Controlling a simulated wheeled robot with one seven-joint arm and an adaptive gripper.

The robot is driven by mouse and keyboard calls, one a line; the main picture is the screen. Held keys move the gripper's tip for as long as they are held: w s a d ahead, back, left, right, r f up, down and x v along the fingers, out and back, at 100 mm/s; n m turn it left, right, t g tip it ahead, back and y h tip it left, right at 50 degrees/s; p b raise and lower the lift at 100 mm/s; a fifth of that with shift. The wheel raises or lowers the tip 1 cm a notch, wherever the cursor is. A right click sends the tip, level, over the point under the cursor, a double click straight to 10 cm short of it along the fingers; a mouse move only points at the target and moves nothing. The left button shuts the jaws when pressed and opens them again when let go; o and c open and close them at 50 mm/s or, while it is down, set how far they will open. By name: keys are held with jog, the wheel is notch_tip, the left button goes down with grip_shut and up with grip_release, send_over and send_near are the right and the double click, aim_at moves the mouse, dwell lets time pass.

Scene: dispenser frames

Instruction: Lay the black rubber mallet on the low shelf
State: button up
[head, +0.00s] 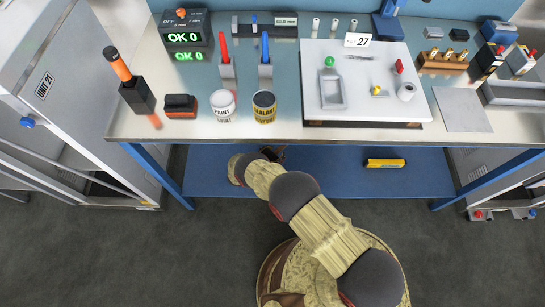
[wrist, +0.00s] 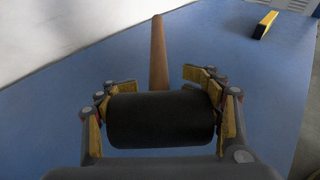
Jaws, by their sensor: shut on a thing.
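My gripper (wrist: 158,100) is shut on the black rubber mallet (wrist: 160,122) in the wrist view, its fingers on both ends of the black head. The mallet's brown wooden handle (wrist: 159,55) points away from the gripper, over the blue low shelf (wrist: 70,100). I cannot tell whether the mallet touches the shelf. In the head view the low shelf (head: 325,180) runs under the workbench. My arm reaches in to the shelf's left-middle part, and the gripper and mallet are mostly hidden there by the arm and the bench edge.
A yellow and black tool (head: 385,163) lies on the shelf to the right; it also shows in the wrist view (wrist: 265,25). The shelf between is bare. The steel bench top (head: 280,130) overhangs above, with blue legs (head: 158,175) at the sides.

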jog(key=shift+w+a+f+b, duration=0.3)
jog(key=shift+w+f+b, duration=0.25)
jog(key=shift+f+b, duration=0.3)
jog(key=shift+w+a+f+b, duration=0.35)
jog(key=shift+w+f+b, duration=0.2)
jog(key=shift+f+b, duration=0.25)
jog(key=shift+w+a+f+b, duration=0.3)
jog(key=shift+w+f+b, duration=0.25)
jog(key=shift+f+b, duration=0.3)
jog(key=shift+w+a+f+b, duration=0.1)
jog(key=shift+f+b, duration=0.65)
jog(key=shift+f, duration=0.1)
jog(key=shift+w+a+f+b, duration=0.1)
jog(key=shift+f+b, duration=0.6)
jog(key=shift+f, duration=0.1)
jog(key=shift+d, duration=0.1)
jog(key=shift+f, duration=0.2)
jog(key=o, duration=1.7)
jog(key=shift+o, duration=0.2)
jog(key=shift+s+r, duration=0.1)
jog(key=shift+r, duration=0.1)
jog(key=p+v, duration=0.3)
jog(key=v, duration=0.9)
